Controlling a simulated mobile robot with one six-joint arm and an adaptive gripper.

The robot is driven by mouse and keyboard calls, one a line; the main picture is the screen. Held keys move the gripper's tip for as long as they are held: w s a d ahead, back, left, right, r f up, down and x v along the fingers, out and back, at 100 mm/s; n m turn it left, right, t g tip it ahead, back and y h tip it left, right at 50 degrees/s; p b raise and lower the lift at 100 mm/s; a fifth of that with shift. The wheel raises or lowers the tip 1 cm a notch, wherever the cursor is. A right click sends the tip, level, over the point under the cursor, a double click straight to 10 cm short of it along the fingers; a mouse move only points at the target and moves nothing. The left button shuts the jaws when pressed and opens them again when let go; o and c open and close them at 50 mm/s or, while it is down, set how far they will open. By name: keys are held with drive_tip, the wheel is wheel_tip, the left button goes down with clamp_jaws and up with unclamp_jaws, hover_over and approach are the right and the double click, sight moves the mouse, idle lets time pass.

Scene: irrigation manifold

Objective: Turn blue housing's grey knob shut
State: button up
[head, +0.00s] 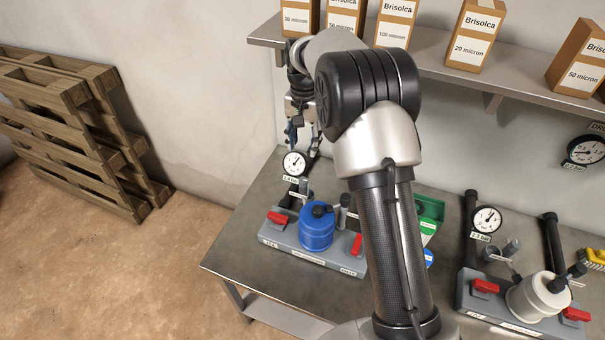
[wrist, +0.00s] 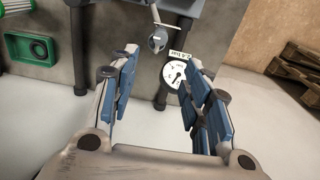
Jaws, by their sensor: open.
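The blue housing (head: 317,229) stands upright on a grey manifold block on the bench, with a black cap on top. A small grey knob (head: 305,188) stands behind it, beside the round gauge (head: 294,163). In the wrist view the grey knob (wrist: 158,39) hangs on a thin stem ahead of my fingers, roughly in line with the gap between them. My gripper (head: 303,140) is above and behind the gauge. In the wrist view my gripper (wrist: 160,68) is open and empty, apart from the knob. The blue housing itself is not clearly visible there.
The gauge (wrist: 175,74) with its 2.4 bar label is close to my right finger. Red handles (head: 277,218) sit on the block. A shelf (head: 440,50) with several boxes overhangs the bench. A white housing (head: 538,297) stands right. A green tray (wrist: 32,47) lies left.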

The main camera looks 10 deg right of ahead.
sight(304, 179)
wheel_tip(304, 179, down, 15)
drive_tip(key=b, duration=0.2)
drive_tip(key=shift+f+b, duration=0.1)
drive_tip(key=shift+b, duration=0.2)
drive_tip(key=shift+c, duration=0.3)
clamp_jaws()
